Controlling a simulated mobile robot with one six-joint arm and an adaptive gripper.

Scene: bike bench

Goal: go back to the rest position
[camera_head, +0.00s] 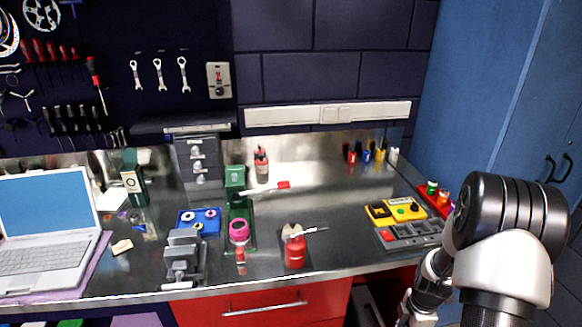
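My arm shows at the lower right, in front of the blue cabinet and the bench's right end. Its large black and white joint is nearest the camera. A smaller wrist section hangs to its left, beside the bench's front edge, and runs out of the bottom of the picture. My gripper's fingers are not visible, so I cannot see whether they hold anything.
The steel bench (340,210) carries a laptop (45,235), a grey vise (183,257), a red bottle (295,247), a yellow case (405,209) and a grey tray (410,236). Red drawers (265,307) are below. A blue cabinet (480,90) stands at the right.

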